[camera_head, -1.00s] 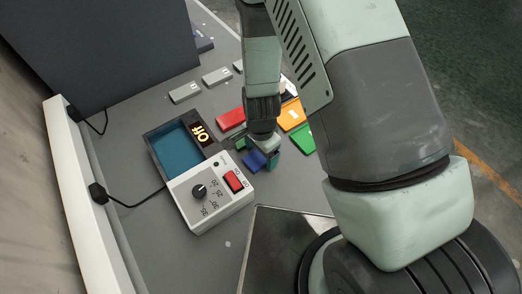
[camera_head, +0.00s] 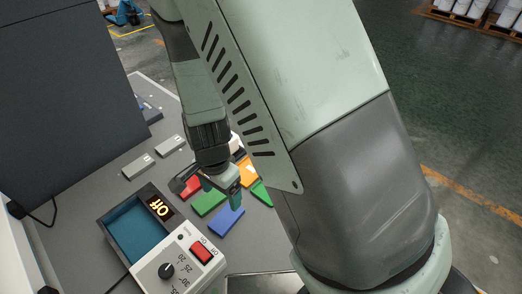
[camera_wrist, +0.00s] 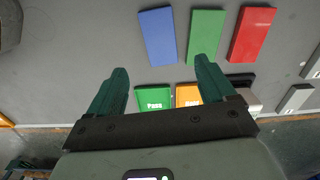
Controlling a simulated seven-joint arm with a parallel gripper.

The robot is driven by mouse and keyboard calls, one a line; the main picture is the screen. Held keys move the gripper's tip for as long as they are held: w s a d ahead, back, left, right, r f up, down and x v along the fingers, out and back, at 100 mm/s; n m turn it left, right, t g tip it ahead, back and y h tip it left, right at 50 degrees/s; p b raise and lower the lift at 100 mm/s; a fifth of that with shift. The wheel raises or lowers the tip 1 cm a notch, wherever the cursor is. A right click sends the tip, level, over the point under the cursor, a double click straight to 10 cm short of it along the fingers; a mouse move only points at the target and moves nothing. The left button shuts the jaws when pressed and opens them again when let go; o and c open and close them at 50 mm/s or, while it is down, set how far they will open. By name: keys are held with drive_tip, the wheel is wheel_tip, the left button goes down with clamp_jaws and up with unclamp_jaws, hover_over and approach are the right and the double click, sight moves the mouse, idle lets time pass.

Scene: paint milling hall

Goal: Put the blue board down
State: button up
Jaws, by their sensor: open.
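The blue board (camera_head: 228,220) lies flat on the grey table, beside a green board (camera_head: 208,201). In the wrist view the blue board (camera_wrist: 157,36) lies left of the green board (camera_wrist: 205,36) and a red board (camera_wrist: 250,34), with gaps between them. My gripper (camera_head: 208,193) is open and empty, apart from the blue board. In the wrist view its two dark green fingers (camera_wrist: 162,80) are spread, with nothing held between them. In the head view it partly hides the red board (camera_head: 190,186).
A control box (camera_head: 180,265) with a dial, a red switch and a blue-floored bay showing "Off" stands at left. Green (camera_wrist: 155,98) and orange (camera_wrist: 188,96) labelled pieces lie beyond the fingers. Grey blocks (camera_head: 138,167) lie behind the box.

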drive_tip(key=s+d+r+n+t, duration=0.1)
drive_tip(key=d+r, duration=0.3)
drive_tip(key=r, duration=0.5)
drive_tip(key=s+d+r+n+t, duration=0.1)
drive_tip(key=d+r+n, duration=0.2)
drive_tip(key=r, duration=0.6)
drive_tip(key=s+d+r+n+t+y, duration=0.1)
drive_tip(key=d+r+n+t, duration=0.1)
drive_tip(key=d+r, duration=0.4)
drive_tip(key=v, duration=0.4)
drive_tip(key=shift+w+a, duration=0.15)
drive_tip(key=shift+w, duration=0.25)
drive_tip(key=s+d+r, duration=0.1)
drive_tip(key=s, duration=0.1)
drive_tip(key=s+d+r+n+t, duration=0.1)
drive_tip(key=s+d+r, duration=0.1)
drive_tip(key=s+d+r+n, duration=0.1)
drive_tip(key=s+r, duration=0.1)
drive_tip(key=shift+s+d+t+h, duration=0.3)
drive_tip(key=shift+s+d+h, duration=0.05)
drive_tip(key=shift+h, duration=0.05)
drive_tip(key=shift+s+d+r, duration=0.15)
drive_tip(key=shift+s+r, duration=0.05)
drive_tip(key=shift+s, duration=0.15)
drive_tip(key=shift+c, duration=1.1)
